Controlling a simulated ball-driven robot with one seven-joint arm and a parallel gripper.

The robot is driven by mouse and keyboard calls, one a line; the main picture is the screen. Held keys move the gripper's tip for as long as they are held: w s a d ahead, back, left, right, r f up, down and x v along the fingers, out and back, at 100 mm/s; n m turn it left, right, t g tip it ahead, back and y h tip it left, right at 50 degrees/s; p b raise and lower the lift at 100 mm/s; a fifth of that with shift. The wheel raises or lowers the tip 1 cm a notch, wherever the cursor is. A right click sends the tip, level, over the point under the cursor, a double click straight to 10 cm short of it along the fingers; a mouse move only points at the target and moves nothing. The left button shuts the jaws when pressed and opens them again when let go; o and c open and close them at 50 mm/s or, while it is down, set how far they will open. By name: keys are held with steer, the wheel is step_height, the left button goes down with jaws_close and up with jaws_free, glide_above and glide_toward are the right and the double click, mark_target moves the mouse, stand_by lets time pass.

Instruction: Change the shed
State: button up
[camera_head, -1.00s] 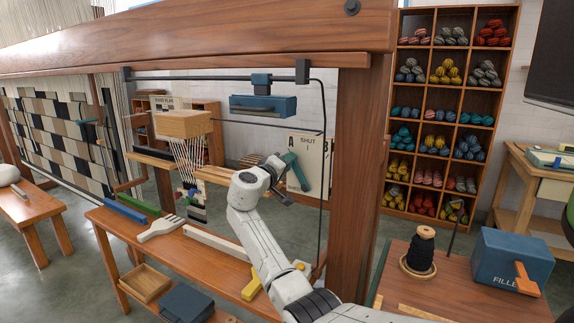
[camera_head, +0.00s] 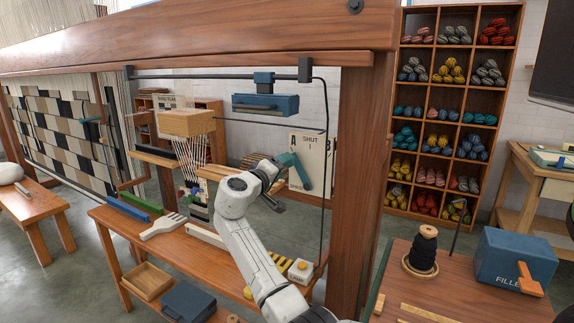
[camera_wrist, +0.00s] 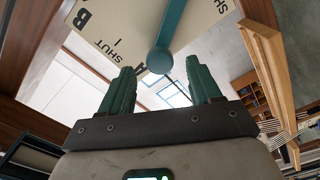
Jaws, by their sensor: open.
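The shed plate (camera_head: 309,160) is a white board lettered A, SHUT and I, hung by the loom's right post. A teal lever (camera_head: 294,170) slants down to the right across it. In the wrist view the plate (camera_wrist: 105,25) shows B, SHUT and A, and the lever ends in a round teal knob (camera_wrist: 159,60). My gripper (camera_wrist: 160,68) is open, its two green fingers either side of the knob in the picture. I cannot tell how far the knob is from the fingertips. In the head view my fingers are mostly hidden near the lever.
The loom's thick wooden post (camera_head: 362,190) stands right of the plate. A bench (camera_head: 120,245) with a white comb (camera_head: 163,227) lies below my arm. A blue FILLED box (camera_head: 512,258) sits on the right table.

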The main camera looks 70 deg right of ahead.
steer(key=a, duration=0.5)
steer(key=shift+w+a, duration=0.3)
steer(key=shift+a, duration=0.05)
steer(key=s+a+f+n+t+y+p, duration=0.1)
steer(key=s+a+f+t+y+p, duration=0.3)
steer(key=a+f, duration=0.7)
steer(key=s+a+f+n+y, duration=0.25)
steer(key=a+f+y, duration=0.4)
steer(key=f, duration=0.65)
steer(key=s+a+f+n+y+p, duration=0.1)
steer(key=s+a+f+y+p, duration=0.1)
steer(key=s+a, duration=0.7)
steer(key=s+a+f+n+g+y+p, duration=0.1)
steer(key=s+a+f+n+y+p, duration=0.1)
steer(key=s+a+y, duration=0.3)
steer(key=s+a+f, duration=0.1)
steer(key=s+a, duration=0.3)
steer(key=a, duration=0.4)
steer(key=shift+s+a+f, duration=0.2)
steer(key=shift+s+f, duration=0.15)
